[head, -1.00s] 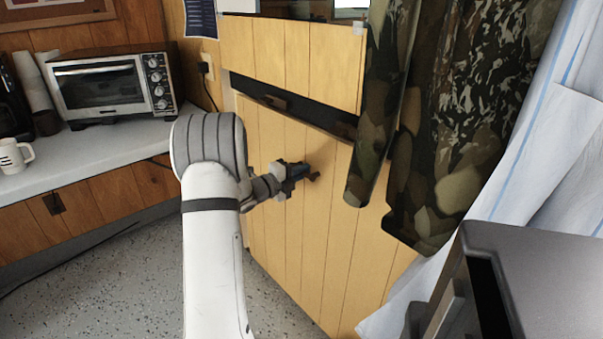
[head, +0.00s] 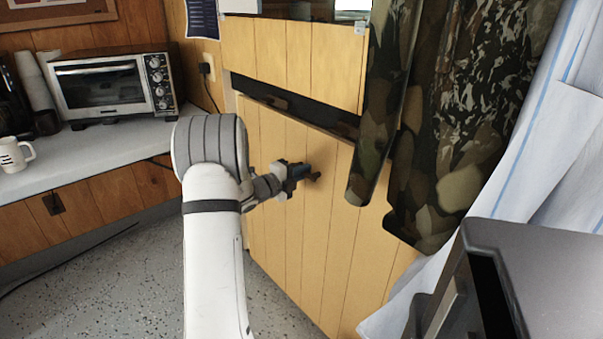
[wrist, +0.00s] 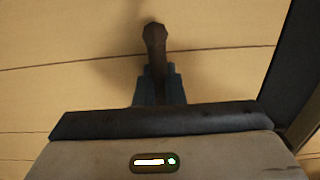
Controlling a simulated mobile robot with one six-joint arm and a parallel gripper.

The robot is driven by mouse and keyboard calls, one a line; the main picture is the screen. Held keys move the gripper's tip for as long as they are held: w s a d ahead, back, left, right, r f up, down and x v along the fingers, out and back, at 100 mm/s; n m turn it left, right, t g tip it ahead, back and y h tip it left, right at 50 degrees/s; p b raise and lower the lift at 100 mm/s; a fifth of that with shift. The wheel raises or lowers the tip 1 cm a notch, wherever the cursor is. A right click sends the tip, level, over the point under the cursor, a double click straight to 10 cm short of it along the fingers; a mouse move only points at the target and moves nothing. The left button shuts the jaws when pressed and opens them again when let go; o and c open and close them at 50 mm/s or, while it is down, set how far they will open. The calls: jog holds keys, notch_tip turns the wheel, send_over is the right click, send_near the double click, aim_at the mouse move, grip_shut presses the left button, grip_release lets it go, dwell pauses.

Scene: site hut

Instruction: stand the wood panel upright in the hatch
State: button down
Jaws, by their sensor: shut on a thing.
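The wood panel (head: 290,220) is light yellow with vertical board grooves. It stands steeply below a dark gap of the hatch (head: 335,121), with its top edge slanting down to the right. I cannot tell exactly how far it leans. My gripper (head: 308,174) is shut on the panel's dark handle, in front of its upper half. In the wrist view, the blue fingers (wrist: 160,88) close around the handle (wrist: 154,38), and the panel (wrist: 70,45) fills the background. The panel's lower left edge is partly hidden by my arm.
A camouflage jacket (head: 440,150) hangs over the panel's right side, beside a pale curtain (head: 545,140). A dark grey box (head: 530,260) stands at the lower right. A counter (head: 95,155) with a toaster oven (head: 110,84) and mug (head: 14,155) is on the left. Speckled floor (head: 110,275) is clear.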

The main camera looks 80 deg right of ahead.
jog(key=shift+s+d+r, duration=0.3)
jog(key=shift+d+r, duration=0.05)
jog(key=shift+r, duration=0.25)
jog(key=c, duration=1.8)
grip_release()
jog(key=shift+o, duration=0.9)
jog(key=shift+f, duration=0.2)
jog(key=shift+o, duration=0.2)
jog(key=shift+w+a, duration=0.15)
jog(key=shift+a, duration=0.1)
jog(key=shift+o, duration=0.6)
jog(key=p+v, duration=0.1)
jog(key=v, duration=0.7)
jog(key=shift+f, duration=0.35)
jog(key=shift+w, duration=0.1)
